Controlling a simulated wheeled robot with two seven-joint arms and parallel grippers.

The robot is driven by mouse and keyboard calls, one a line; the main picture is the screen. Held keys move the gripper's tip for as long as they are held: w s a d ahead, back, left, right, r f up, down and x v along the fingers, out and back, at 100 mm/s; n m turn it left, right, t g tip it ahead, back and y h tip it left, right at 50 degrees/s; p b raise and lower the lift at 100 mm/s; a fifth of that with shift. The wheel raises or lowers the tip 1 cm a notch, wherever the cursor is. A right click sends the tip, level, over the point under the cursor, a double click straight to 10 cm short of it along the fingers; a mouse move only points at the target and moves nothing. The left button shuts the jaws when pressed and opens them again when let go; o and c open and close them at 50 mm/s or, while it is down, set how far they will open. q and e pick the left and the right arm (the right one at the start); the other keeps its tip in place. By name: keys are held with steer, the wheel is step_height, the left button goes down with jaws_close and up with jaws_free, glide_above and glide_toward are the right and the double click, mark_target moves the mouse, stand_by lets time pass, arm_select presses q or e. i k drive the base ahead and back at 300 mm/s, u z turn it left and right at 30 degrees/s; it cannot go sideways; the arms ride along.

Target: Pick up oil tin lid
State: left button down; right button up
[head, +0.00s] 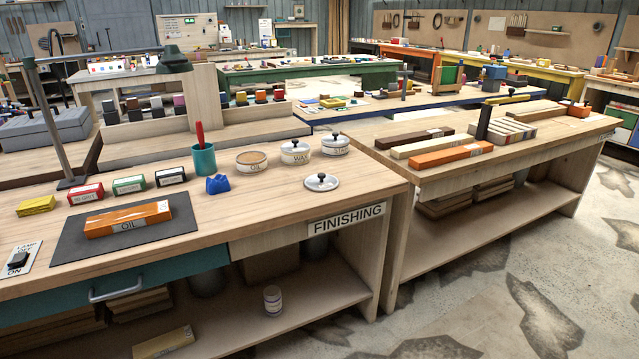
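A round silver lid with a black knob (321,182) lies on the finishing bench top near its right front edge. Behind it to the left, the oil tin (252,162) stands open, with brownish contents showing. Two more tins stand beside it, the wax tin (295,156) and another tin (335,147) whose label is hard to read. Both have lids with black knobs on. The loose lid is apart from the tins, and its top faces up. Neither of my grippers is in view.
A blue object (219,185) and a teal cup with a red handle (204,160) stand left of the lid. An orange block marked OIL (128,219) lies on a dark mat (180,222). A lamp (68,150) rises at left. Bench surface around the lid is clear.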

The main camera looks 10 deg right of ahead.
mark_target(321, 182)
steer(key=z, duration=1.45)
steer(key=i, duration=2.05)
steer(key=u, duration=2.4)
